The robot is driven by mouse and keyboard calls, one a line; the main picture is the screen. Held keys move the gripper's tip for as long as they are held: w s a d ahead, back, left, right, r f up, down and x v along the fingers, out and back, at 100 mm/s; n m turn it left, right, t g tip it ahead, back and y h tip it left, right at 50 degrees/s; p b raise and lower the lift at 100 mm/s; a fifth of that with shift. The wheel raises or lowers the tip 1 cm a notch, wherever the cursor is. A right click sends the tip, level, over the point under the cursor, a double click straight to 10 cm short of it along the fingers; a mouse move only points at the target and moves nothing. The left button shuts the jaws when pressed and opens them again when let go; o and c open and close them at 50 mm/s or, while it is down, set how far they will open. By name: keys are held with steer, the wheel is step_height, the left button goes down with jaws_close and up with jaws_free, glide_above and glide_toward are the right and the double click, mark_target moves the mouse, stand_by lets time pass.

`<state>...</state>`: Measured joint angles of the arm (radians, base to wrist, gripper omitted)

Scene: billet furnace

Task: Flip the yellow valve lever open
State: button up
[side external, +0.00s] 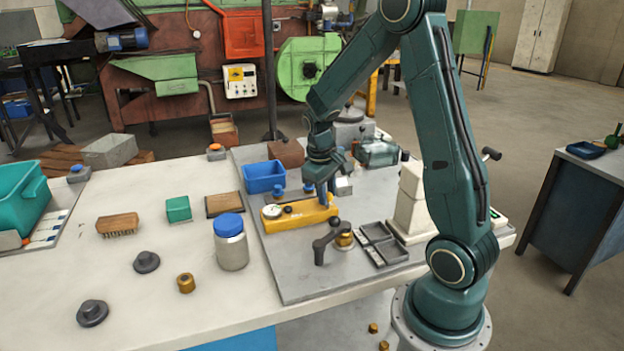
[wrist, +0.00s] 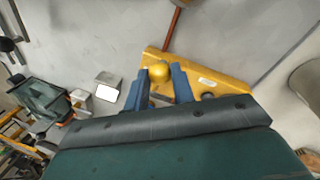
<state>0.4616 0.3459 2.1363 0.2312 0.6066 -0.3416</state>
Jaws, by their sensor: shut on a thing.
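A yellow block-like unit (side external: 298,214) with a round white gauge at its left end lies on the grey plate. It also shows in the wrist view (wrist: 215,85). My gripper (side external: 327,198) points down at its right end. In the wrist view, a rounded yellow knob (wrist: 158,70) sits between the blue fingertips of my gripper (wrist: 161,78), which is shut on it. I take this knob for the end of the valve lever; the rest of the lever is hidden by the fingers, and its angle cannot be told.
A blue bin (side external: 264,177) stands behind the unit. A dark handle on a brass base (side external: 344,240) and a grey divided tray (side external: 383,243) stand in front, to the right. A blue-lidded jar (side external: 231,243) is at the left. The plate's front left is clear.

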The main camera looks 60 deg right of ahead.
steer(key=shift+s+d+n, duration=0.1)
steer(key=shift+s+n, duration=0.05)
steer(key=shift+n, duration=0.25)
steer(key=o, duration=1)
steer(key=shift+r, duration=0.1)
steer(key=a+r, duration=0.1)
steer(key=r, duration=0.8)
steer(key=a+r, duration=0.1)
steer(key=r, duration=0.3)
steer(key=shift+w+a+r, duration=0.2)
steer(key=shift+w+a, duration=0.05)
steer(key=shift+a, duration=0.05)
